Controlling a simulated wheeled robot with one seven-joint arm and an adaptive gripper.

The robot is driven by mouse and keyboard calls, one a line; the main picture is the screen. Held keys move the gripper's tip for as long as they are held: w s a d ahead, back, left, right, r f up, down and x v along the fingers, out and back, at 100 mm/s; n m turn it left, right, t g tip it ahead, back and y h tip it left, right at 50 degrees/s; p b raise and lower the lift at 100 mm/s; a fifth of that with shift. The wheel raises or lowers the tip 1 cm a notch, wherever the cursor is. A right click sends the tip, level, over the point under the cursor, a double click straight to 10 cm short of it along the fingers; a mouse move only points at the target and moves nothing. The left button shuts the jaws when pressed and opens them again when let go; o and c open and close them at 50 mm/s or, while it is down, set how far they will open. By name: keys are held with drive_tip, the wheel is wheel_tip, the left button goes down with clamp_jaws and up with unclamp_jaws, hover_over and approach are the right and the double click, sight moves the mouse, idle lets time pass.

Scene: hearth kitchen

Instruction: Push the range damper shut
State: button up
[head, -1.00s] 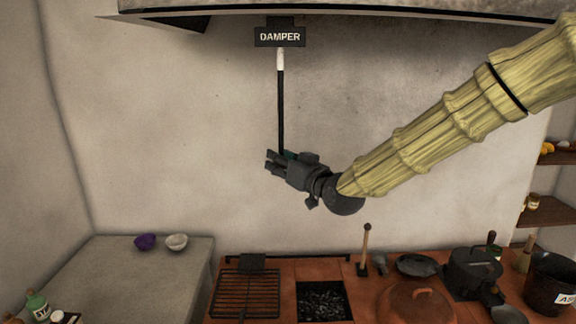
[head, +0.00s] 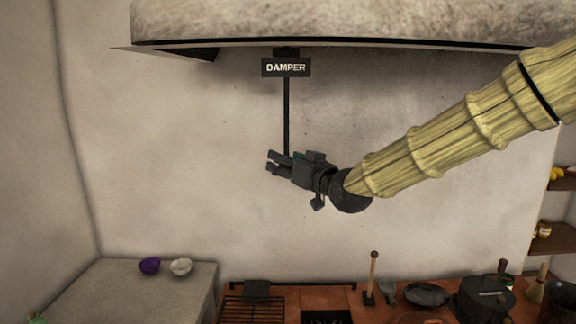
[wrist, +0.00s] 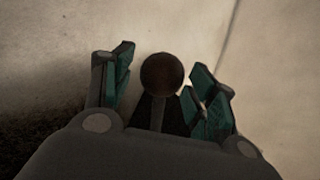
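The damper is a thin black rod (head: 286,115) hanging from under the hood, below a black plate (head: 286,68) that reads DAMPER. No pale section shows on the rod. My gripper (head: 271,162) is at the rod's lower end, in front of the wall, pointing left. Its fingers are spread. In the wrist view a round dark brown knob (wrist: 162,75) sits between the teal-padded fingers. A gap shows on the left of the knob and a narrower one on the right. The rod's lower end is hidden behind my gripper in the head view.
The hood (head: 340,22) spans the top above my arm. Below is the range (head: 385,310) with pans, a pot and an upright wooden-handled tool (head: 373,275). The wall left of my gripper is clear.

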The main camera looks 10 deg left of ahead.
drive_tip(key=shift+f, duration=0.15)
drive_tip(key=shift+s+d, duration=0.2)
drive_tip(key=shift+d, duration=0.05)
drive_tip(key=v, duration=1.1)
drive_tip(key=shift+d, duration=0.15)
drive_tip(key=shift+s, duration=0.1)
